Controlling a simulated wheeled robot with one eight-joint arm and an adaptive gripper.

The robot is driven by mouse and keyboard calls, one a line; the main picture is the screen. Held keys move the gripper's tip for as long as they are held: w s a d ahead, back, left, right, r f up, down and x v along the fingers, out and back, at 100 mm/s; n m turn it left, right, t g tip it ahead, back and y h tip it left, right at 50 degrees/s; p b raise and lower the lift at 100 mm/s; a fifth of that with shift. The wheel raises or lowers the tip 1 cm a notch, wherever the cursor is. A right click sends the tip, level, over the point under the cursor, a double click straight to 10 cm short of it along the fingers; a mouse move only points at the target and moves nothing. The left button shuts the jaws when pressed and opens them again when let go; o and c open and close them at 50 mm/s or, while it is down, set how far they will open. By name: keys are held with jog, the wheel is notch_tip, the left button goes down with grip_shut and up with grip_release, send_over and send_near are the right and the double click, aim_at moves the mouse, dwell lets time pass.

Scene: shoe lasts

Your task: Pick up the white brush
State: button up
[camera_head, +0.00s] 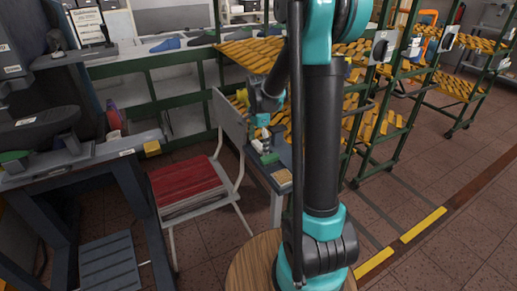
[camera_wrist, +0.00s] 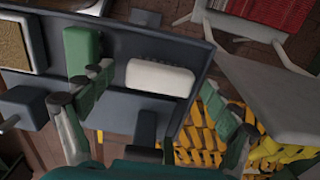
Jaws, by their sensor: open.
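The white brush (camera_wrist: 160,78) shows in the wrist view as a pale, rounded block on a dark grey table top (camera_wrist: 115,120). My gripper (camera_wrist: 157,84) is open, with one finger to the left of the brush and the other to its right. The brush appears between the fingertips; I see no finger closed on it. In the head view my gripper (camera_head: 262,121) is above the small grey table (camera_head: 265,181), beside the chair.
A green block (camera_wrist: 82,50) stands left of the brush, close to the left finger. A brown-topped block (camera_wrist: 22,47) and a dark block (camera_wrist: 22,105) are farther left. A chair with a red seat (camera_head: 187,184) and green racks of yellow lasts (camera_head: 372,125) flank the table.

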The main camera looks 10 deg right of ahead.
aim_at(259, 144)
jog(key=shift+f, duration=0.35)
jog(key=shift+c, duration=0.3)
jog(key=c, duration=1.3)
jog(key=shift+r, duration=0.15)
notch_tip(259, 144, up, 20)
